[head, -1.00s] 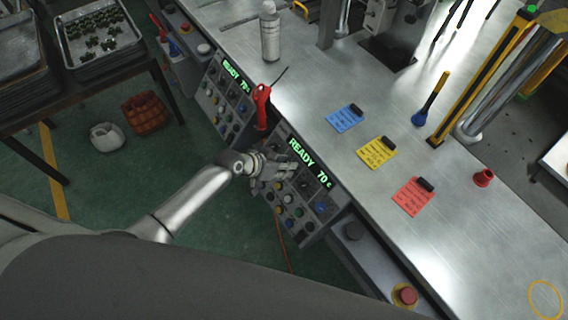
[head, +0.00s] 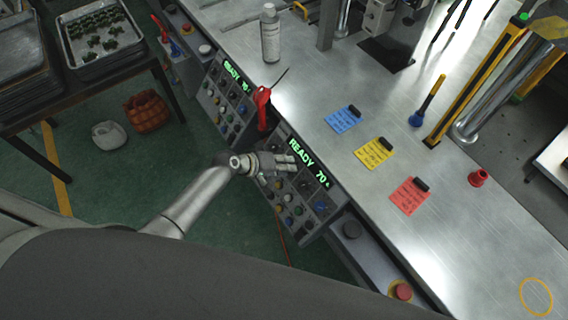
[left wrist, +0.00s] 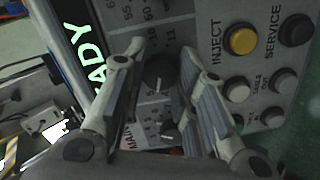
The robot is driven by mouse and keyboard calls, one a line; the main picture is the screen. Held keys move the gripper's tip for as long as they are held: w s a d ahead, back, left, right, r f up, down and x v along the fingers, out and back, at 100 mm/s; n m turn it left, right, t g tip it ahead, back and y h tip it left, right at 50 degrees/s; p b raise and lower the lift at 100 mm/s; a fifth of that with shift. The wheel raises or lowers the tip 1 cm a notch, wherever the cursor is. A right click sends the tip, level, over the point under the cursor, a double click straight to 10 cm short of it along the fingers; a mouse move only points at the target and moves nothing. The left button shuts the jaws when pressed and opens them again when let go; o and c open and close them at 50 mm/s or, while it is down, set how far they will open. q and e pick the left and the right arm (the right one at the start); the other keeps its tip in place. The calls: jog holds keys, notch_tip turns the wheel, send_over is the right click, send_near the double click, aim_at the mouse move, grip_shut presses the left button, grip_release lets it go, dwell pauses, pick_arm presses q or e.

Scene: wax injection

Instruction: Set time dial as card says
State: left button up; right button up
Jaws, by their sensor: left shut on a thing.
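The control panel (head: 304,212) on the bench front shows green "READY 70" text and carries several knobs and buttons. My left gripper (head: 287,163) is at the upper part of this panel, just below the display. In the left wrist view, its two fingers (left wrist: 155,88) lie on either side of a dark round dial (left wrist: 158,70) with a numbered scale beside it, and are shut on it. The dial's pointer is hard to make out. Blue (head: 343,120), yellow (head: 373,153) and red (head: 408,197) cards lie on the bench; their writing is too small to read. My right gripper is out of view.
A second panel (head: 226,100) stands further left, with a red-handled tool (head: 262,106) between the panels. In the left wrist view, a yellow INJECT button (left wrist: 242,41) and a dark SERVICE knob (left wrist: 296,30) sit close to the fingers. A red emergency button (head: 401,291) is lower right.

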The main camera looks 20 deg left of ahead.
pick_arm(q)
jog(key=shift+n+p, duration=0.4)
jog(key=shift+n, duration=1.5)
jog(key=o, duration=1)
jog(key=shift+a, duration=0.1)
jog(key=v, duration=1.2)
jog(key=shift+a+f, duration=0.1)
jog(key=shift+f, duration=0.05)
